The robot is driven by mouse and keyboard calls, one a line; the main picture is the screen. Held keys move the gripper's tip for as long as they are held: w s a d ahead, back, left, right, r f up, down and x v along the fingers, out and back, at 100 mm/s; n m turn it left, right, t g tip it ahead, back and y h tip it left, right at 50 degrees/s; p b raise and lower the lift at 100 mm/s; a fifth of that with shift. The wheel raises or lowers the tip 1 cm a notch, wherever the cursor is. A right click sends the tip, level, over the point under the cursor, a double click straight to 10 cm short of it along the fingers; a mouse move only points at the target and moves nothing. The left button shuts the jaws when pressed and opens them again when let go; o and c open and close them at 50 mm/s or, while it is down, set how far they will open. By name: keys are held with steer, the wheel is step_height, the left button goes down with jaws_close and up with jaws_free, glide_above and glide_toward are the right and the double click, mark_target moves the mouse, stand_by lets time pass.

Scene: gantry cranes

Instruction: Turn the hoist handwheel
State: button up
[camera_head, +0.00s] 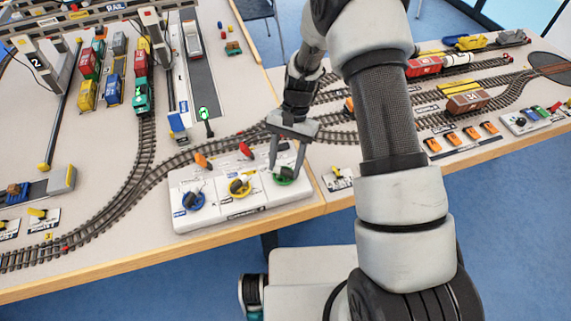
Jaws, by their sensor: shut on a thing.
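A white control panel (226,217) on the table's front edge carries three wheel-like knobs. The blue knob (193,201) is at the left, the yellow knob (240,187) in the middle and the green knob (284,178) at the right. The labels are too small to read, so I cannot tell which is marked hoist. My gripper (286,170) points down over the green knob, with one finger on each side of its upper part. It is shut on that knob. The fingers hide part of the knob.
Container stacks and crane legs stand at back left. A red wagon (423,67) and a brown wagon (467,101) stand at right.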

steer(key=shift+n, duration=0.3)
steer(key=o, duration=1.1)
steer(key=shift+c, duration=0.2)
steer(key=v, duration=1.7)
steer(key=shift+r, duration=0.3)
steer(key=shift+a, duration=0.15)
